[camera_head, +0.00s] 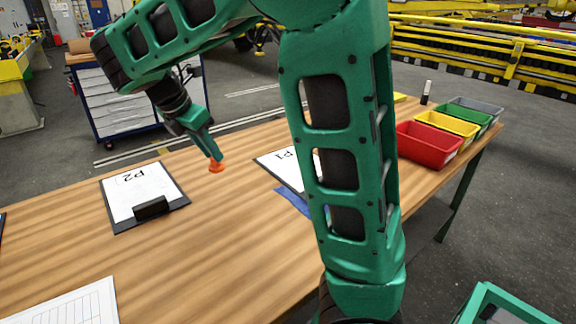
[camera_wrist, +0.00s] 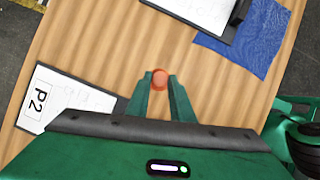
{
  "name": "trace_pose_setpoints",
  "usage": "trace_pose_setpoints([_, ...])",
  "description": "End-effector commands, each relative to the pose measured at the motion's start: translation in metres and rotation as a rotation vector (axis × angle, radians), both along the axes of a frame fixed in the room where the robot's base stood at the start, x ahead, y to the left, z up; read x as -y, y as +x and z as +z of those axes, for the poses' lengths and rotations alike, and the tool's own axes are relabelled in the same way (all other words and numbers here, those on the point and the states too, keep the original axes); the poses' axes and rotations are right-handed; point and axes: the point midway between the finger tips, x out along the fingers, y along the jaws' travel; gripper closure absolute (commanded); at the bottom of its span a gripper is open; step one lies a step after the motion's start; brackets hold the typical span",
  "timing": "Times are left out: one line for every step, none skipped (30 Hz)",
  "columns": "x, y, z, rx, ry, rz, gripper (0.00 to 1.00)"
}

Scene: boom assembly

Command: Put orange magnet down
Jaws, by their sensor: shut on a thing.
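My gripper (camera_head: 215,159) points down over the wooden table (camera_head: 215,230), between the P2 clipboard (camera_head: 147,186) and the P1 clipboard (camera_head: 274,161). It is shut on the orange magnet (camera_head: 216,166), a small round piece at the fingertips. In the wrist view the orange magnet (camera_wrist: 160,79) sits between the two finger ends, with bare wood behind it. The magnet appears close to the table top; I cannot tell whether it touches. My upright arm link hides part of the P1 clipboard.
Red (camera_head: 428,145), yellow (camera_head: 447,124), green and grey bins stand at the table's right end, near a marker (camera_head: 426,92). A blue cloth (camera_head: 292,201) lies beside the P1 clipboard. A printed sheet (camera_head: 72,302) lies at front left. The table between the clipboards is clear.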

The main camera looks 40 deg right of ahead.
Motion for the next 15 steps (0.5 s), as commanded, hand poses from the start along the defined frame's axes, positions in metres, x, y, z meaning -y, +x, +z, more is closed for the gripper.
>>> trace_pose_setpoints([0.004, 0.0, -0.002, 0.0, -0.001, -0.001, 1.0])
trace_pose_setpoints([0.008, 0.0, -0.005, -0.001, -0.002, -0.002, 1.0])
trace_pose_setpoints([0.015, 0.002, -0.009, -0.001, -0.002, -0.004, 1.0])
trace_pose_setpoints([0.02, 0.003, -0.012, -0.002, -0.002, -0.004, 1.0])
trace_pose_setpoints([0.025, 0.005, -0.016, -0.002, -0.002, -0.004, 1.0])
trace_pose_setpoints([0.033, 0.008, -0.02, -0.002, -0.002, -0.004, 1.0])
trace_pose_setpoints([0.039, 0.01, -0.024, -0.002, -0.002, -0.004, 1.0])
trace_pose_setpoints([0.044, 0.011, -0.027, -0.001, -0.001, -0.004, 1.0])
trace_pose_setpoints([0.052, 0.014, -0.032, -0.002, -0.002, -0.004, 1.0])
trace_pose_setpoints([0.058, 0.015, -0.036, -0.003, -0.003, -0.005, 1.0])
trace_pose_setpoints([0.063, 0.017, -0.04, -0.002, -0.002, -0.004, 1.0])
trace_pose_setpoints([0.071, 0.02, -0.044, -0.002, -0.001, -0.004, 1.0])
trace_pose_setpoints([0.076, 0.022, -0.048, -0.002, -0.001, -0.004, 1.0])
trace_pose_setpoints([0.081, 0.023, -0.051, -0.001, -0.001, -0.004, 1.0])
trace_pose_setpoints([0.088, 0.025, -0.055, -0.002, -0.001, -0.004, 1.0])
